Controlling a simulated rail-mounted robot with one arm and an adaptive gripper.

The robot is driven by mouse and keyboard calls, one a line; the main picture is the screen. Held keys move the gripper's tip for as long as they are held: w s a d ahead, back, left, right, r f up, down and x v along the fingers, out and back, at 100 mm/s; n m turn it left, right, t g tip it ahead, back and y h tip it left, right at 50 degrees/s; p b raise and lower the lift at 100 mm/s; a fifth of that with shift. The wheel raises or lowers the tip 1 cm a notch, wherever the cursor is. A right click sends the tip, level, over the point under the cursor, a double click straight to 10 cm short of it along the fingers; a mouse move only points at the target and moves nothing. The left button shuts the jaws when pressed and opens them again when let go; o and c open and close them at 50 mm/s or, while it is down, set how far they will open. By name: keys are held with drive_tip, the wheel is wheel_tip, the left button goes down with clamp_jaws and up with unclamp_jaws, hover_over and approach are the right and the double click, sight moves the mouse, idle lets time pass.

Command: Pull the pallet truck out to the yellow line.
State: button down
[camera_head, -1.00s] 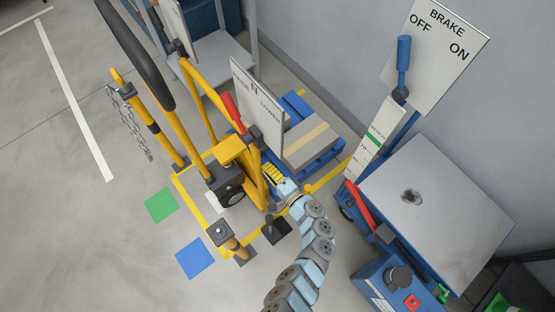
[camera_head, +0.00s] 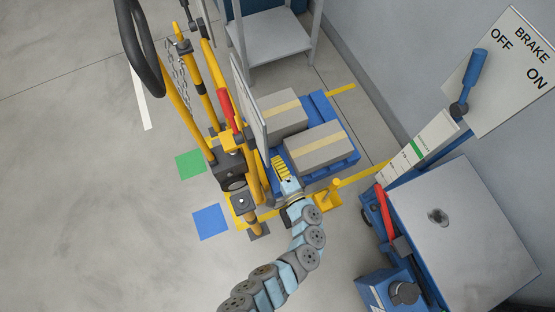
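The yellow pallet truck (camera_head: 228,165) stands left of centre, with a black loop handle (camera_head: 138,45), a red lever (camera_head: 222,103) and a sign plate seen nearly edge-on. A blue pallet (camera_head: 345,150) with two taped grey boxes (camera_head: 315,150) lies just right of it; the forks are hidden. Yellow line pieces show on the floor, one below the pallet (camera_head: 368,173) and one above it (camera_head: 341,90). My gripper (camera_head: 279,166), with yellow ribbed fingers, is low beside the truck's right side, near the pallet. Whether it touches or grips anything cannot be told.
A yellow post with a chain (camera_head: 198,78) stands behind the truck. A small yellow stub (camera_head: 325,197) stands right of my gripper. The blue machine (camera_head: 450,225) with a brake lever (camera_head: 471,80) fills the right. Green (camera_head: 190,165) and blue (camera_head: 210,222) squares mark clear floor at left.

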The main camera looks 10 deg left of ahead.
drive_tip(key=s+d, duration=0.6)
drive_tip(key=d, duration=0.3)
drive_tip(key=shift+s+d, duration=0.2)
drive_tip(key=shift+d, duration=0.05)
idle(0.4)
